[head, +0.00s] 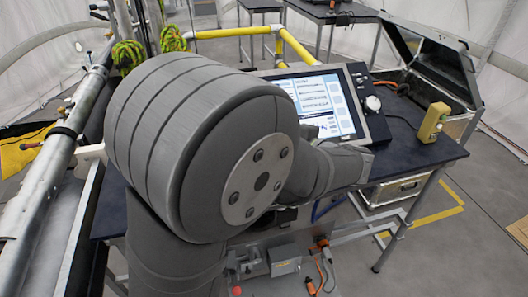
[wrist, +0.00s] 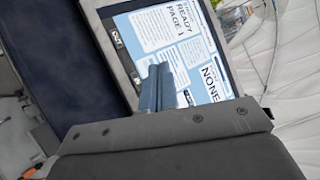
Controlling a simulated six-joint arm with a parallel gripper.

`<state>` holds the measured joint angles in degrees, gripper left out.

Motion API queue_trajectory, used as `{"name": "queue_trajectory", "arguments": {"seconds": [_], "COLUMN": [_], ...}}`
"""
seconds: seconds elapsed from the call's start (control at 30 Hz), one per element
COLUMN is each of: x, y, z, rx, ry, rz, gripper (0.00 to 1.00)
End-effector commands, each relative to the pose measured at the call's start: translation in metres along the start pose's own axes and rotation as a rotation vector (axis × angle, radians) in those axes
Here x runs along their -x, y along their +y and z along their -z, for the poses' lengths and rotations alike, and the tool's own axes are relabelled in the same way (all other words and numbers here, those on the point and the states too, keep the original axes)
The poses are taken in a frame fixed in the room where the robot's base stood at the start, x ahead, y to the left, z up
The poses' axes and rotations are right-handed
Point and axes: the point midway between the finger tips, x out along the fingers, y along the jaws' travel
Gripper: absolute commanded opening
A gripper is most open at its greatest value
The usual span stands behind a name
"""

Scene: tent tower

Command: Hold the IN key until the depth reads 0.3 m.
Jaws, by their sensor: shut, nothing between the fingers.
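A panel with a lit screen (head: 318,93) stands tilted on the dark table, partly covered by my arm in the head view. In the wrist view the screen (wrist: 160,28) appears turned on its side, with large text that seems to read "READY PAGE 1" and "NONE". A small dark key (wrist: 117,41) at the screen's edge seems to read "OUT". No IN key can be made out. No depth figure is legible. My gripper (wrist: 160,70) is shut and empty, its fingers in front of the screen; whether they touch it I cannot tell. The head view hides the gripper behind my arm.
A dark knob panel (head: 371,103) adjoins the screen's right side. A yellow handheld device (head: 433,122) stands on the table (head: 408,152) at the right. An open case (head: 440,60) lies behind it.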

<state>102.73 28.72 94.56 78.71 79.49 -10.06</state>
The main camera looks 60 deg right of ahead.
Motion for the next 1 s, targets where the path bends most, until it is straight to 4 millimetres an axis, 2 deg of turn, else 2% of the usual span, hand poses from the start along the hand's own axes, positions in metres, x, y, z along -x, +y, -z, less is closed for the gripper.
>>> {"name": "queue_trajectory", "arguments": {"seconds": [0.33,0.8,1.0], "x": [-0.007,-0.05,-0.06], "y": [0.005,0.037,0.043], "z": [0.004,0.035,0.042], "rx": [0.0,-0.001,0.001], "ry": [-0.002,-0.002,-0.002], "rz": [-0.003,-0.003,-0.003], "gripper": [0.0,0.0,0.0]}}
